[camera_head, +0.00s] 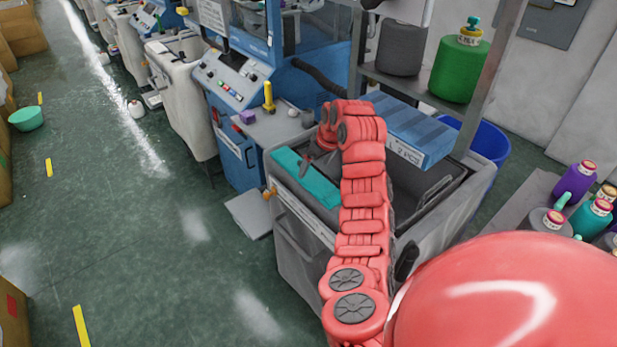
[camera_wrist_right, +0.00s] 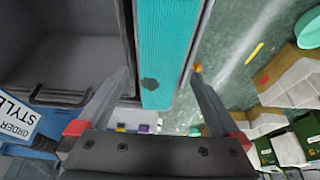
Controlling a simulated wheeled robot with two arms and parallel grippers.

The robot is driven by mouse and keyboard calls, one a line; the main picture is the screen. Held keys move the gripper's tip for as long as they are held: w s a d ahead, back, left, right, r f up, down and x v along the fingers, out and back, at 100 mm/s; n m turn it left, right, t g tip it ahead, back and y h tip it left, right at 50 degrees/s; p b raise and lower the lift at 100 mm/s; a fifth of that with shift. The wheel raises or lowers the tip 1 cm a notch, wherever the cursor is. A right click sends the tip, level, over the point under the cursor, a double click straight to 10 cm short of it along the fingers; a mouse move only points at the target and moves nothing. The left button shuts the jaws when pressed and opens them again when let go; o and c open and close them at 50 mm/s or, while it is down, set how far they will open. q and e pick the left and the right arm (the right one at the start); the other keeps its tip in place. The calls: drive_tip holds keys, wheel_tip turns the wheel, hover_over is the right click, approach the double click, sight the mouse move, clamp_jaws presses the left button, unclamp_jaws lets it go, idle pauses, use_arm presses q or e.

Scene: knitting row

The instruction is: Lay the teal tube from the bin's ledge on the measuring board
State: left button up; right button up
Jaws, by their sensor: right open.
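The teal tube (camera_head: 306,180) is a flat knitted strip lying along the near left ledge of the grey bin (camera_head: 297,262). In the right wrist view the tube (camera_wrist_right: 166,45) runs lengthwise between my fingers and has a dark spot near its end. My right gripper (camera_head: 310,166) is over the ledge at the tube, partly hidden by my arm. Its fingers stand apart on either side of the tube in the right wrist view (camera_wrist_right: 160,75), and nothing is gripped. A blue striped slab (camera_head: 408,128) labelled "L 2 PCS" lies across the bin's far side; I cannot tell if it is the measuring board. My left gripper is not in view.
A blue knitting machine (camera_head: 240,75) stands behind the bin, with a yellow bottle (camera_head: 268,97) on its shelf. A green yarn cone (camera_head: 458,72) is on a rack behind. More cones (camera_head: 574,181) stand at the right. The floor at the left is mostly clear.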

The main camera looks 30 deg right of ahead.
sight(309, 175)
drive_tip(key=shift+w+a+f+p, duration=0.1)
drive_tip(key=shift+w+f+p, duration=0.2)
drive_tip(key=shift+p, duration=0.25)
drive_tip(key=p+x, duration=0.2)
drive_tip(key=x, duration=0.1)
drive_tip(key=shift+w+f, duration=0.15)
drive_tip(key=shift+f, duration=0.05)
drive_tip(key=shift+w+f, duration=0.2)
drive_tip(key=shift+f, duration=0.25)
drive_tip(key=c, duration=1.1)
